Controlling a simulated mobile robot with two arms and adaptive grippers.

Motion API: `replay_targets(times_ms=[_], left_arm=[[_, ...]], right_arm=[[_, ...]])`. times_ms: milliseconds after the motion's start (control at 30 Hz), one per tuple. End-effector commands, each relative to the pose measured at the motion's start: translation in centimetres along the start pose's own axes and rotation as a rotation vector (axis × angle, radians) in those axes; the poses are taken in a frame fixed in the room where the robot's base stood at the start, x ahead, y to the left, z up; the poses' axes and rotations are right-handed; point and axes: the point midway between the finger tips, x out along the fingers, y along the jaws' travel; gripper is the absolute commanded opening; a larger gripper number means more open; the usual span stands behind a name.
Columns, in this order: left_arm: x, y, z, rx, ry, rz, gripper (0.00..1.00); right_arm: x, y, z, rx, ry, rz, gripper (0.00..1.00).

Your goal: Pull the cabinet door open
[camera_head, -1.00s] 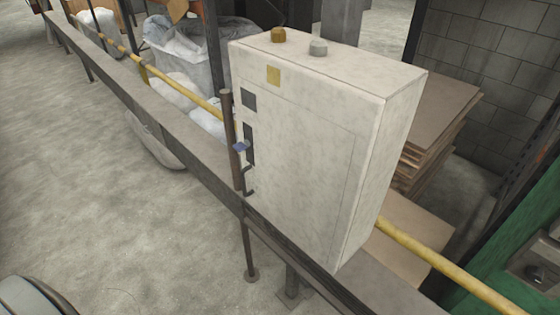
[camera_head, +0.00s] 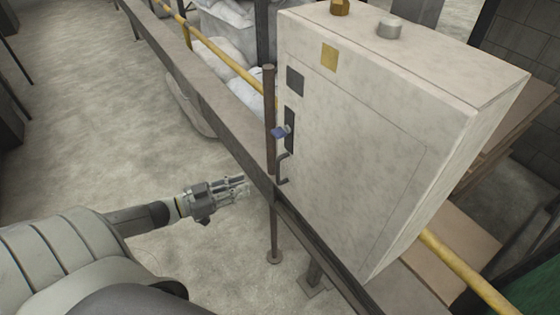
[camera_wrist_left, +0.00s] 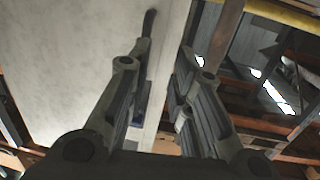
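The white cabinet (camera_head: 390,130) stands upright on the right, its door (camera_head: 350,165) shut flush with the front. A dark curved handle (camera_head: 282,169) is at the door's lower left, and a blue key or latch (camera_head: 280,132) is above it. My left gripper (camera_head: 243,186) is left of the handle, apart from it in the head view. In the left wrist view its two fingers (camera_wrist_left: 162,70) are spread, with the cabinet's edge and the dark handle (camera_wrist_left: 149,22) beyond the left finger. Nothing is between the fingertips. My right gripper is not in view.
A dark metal beam (camera_head: 215,110) and a brown post (camera_head: 269,115) run close by the cabinet's left edge. A yellow rail (camera_head: 225,62) passes behind. White sacks (camera_head: 225,35) lie at the back.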

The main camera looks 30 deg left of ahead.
Motion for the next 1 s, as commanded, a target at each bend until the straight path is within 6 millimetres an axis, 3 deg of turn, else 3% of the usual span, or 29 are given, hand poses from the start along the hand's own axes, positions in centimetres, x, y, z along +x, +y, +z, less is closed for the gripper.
replay_targets(times_ms=[100,200,533,1000], left_arm=[[0.5,1.2,-2.7,-0.01,0.05,0.072,0.21],[0.7,1.5,-3.5,-0.016,0.068,0.092,0.21],[4.2,1.8,-3.9,-0.014,0.072,0.09,0.21],[10.2,2.2,-4.2,-0.015,0.069,0.088,0.21]], right_arm=[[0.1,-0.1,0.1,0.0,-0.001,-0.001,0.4],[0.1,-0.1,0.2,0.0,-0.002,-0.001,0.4],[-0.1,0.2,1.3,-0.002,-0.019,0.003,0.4],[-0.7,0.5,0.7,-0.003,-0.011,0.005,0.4]])
